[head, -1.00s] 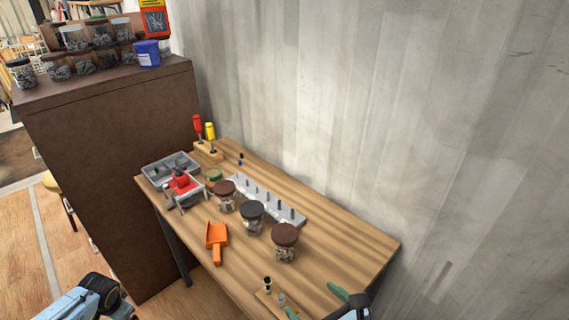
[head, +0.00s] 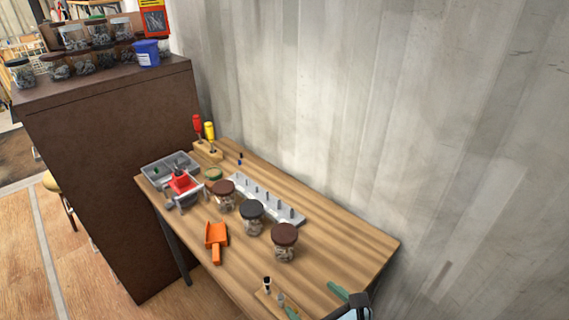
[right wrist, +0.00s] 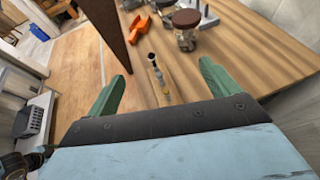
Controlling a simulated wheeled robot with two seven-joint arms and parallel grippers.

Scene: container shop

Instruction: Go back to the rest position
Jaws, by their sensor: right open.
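My right gripper (head: 314,302) is at the bottom of the head view, over the near right end of the wooden table (head: 345,240). Its two green fingers are apart, and it also shows in the right wrist view (right wrist: 163,72) with nothing held between them. A small dark-topped item (head: 267,283) and a small metallic piece (head: 281,299) stand by a wooden strip just beyond the fingers. My left gripper is out of view.
Lidded jars (head: 285,243), an orange scoop (head: 216,240), a grey pegged rack (head: 268,198), a red vise-like tool (head: 182,184) and a grey tray (head: 170,165) stand on the table. A brown cabinet (head: 110,150) is at left, a wall (head: 400,110) behind.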

